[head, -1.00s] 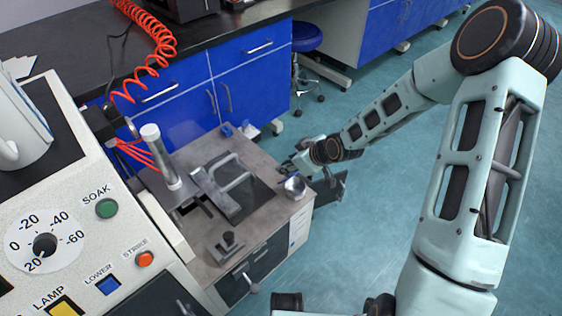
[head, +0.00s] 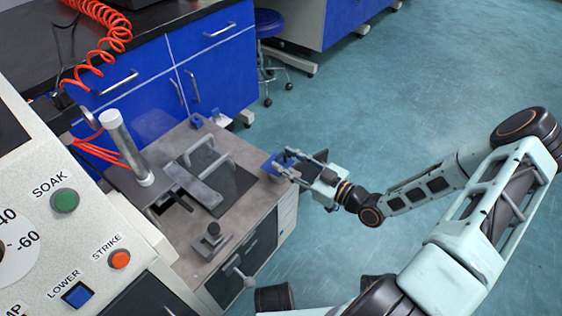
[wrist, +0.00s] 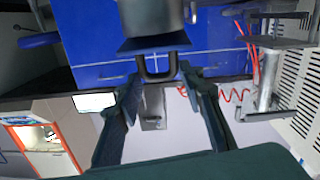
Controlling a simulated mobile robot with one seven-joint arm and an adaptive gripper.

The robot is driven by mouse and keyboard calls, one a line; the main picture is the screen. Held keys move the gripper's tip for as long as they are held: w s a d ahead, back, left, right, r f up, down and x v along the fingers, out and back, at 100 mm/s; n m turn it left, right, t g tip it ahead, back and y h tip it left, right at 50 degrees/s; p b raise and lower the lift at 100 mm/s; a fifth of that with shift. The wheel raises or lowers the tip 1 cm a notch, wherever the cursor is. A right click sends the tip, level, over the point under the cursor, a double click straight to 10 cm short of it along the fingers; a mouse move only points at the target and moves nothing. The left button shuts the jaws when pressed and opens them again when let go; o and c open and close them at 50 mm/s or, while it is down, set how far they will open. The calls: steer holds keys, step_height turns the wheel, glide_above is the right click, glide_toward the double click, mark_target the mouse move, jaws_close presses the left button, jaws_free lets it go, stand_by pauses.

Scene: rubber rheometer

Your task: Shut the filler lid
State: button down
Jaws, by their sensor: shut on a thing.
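The filler lid (head: 272,162) shows as a small blue plate at the right edge of the bench in the head view. In the wrist view, whose picture is upside down, the lid (wrist: 153,44) lies against the end of a grey metal cylinder (wrist: 155,18). A dark U-shaped handle (wrist: 158,72) stands out from it. My gripper (head: 284,164) reaches in from the right with its fingers on either side of the handle, shut on it. The cylinder is mostly hidden in the head view. I cannot tell if the lid is fully seated.
A grey machine bench (head: 215,250) carries a bridge-shaped metal handle (head: 200,158), an upright silver post (head: 127,148) and a small dark knob (head: 213,235). A control panel (head: 60,240) stands at the lower left. The floor to the right is clear.

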steer(key=shift+s+f+t+y+b, duration=0.35)
steer(key=shift+f+t+y+b, duration=0.1)
steer(key=shift+f+t+y, duration=0.2)
steer(key=c, duration=1.4)
jaws_free()
steer(key=shift+f, duration=0.1)
steer(key=shift+d, duration=0.1)
steer(key=shift+s+d, duration=0.2)
steer(key=shift+d, duration=0.25)
steer(key=v, duration=1.1)
steer(key=shift+s, duration=0.1)
